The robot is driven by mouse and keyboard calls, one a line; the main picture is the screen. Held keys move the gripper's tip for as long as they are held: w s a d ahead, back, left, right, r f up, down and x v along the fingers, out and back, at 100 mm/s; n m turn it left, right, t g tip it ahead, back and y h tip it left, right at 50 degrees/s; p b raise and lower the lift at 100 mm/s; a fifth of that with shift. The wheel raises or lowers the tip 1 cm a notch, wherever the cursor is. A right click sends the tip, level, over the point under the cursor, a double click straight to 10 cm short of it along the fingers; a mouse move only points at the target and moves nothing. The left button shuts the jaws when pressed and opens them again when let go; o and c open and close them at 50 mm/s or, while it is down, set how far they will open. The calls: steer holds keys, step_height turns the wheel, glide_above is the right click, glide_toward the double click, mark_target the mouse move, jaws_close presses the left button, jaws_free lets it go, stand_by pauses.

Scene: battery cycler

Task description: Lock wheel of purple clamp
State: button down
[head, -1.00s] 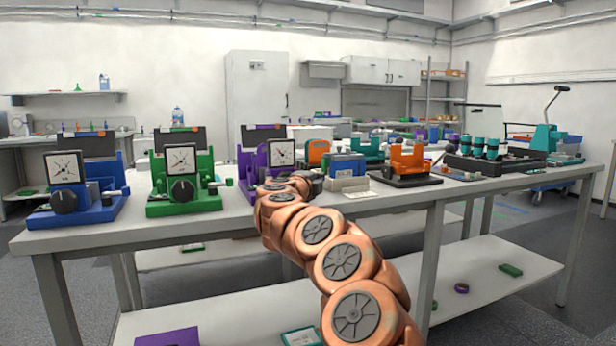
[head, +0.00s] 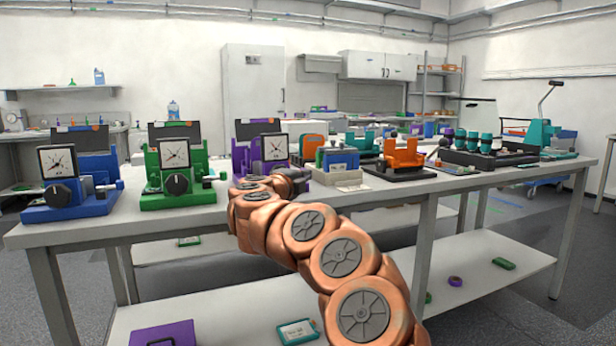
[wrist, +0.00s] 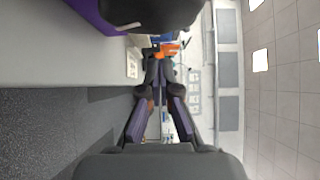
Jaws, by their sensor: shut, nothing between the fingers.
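The purple clamp (head: 250,150) stands on the bench with a square white dial on its front. My arm and gripper cover its lower front, so its wheel is hidden in the head view. In the wrist view a purple body (wrist: 92,12) shows at the top left. A large dark rounded part (wrist: 152,12), apparently the clamp's wheel, sits beside it at the top edge. My gripper (wrist: 158,72) is shut and empty. Its fingertips are below that dark part in the wrist view, seemingly apart from it. In the head view my gripper (head: 293,178) is at the bench's front edge.
A green clamp (head: 176,200) and a blue clamp (head: 68,210) stand to the left on the bench (head: 225,212). A blue-and-white block (head: 338,162) and an orange device (head: 402,155) stand to the right. The aisle before the bench is open.

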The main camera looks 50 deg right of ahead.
steer(key=shift+s+v, duration=0.2)
steer(key=shift+v, duration=0.65)
steer(key=shift+s+v, duration=0.2)
steer(key=shift+v, duration=0.6)
steer(key=shift+s+v, duration=0.2)
steer(key=shift+v, duration=0.65)
steer(key=shift+d, duration=0.2)
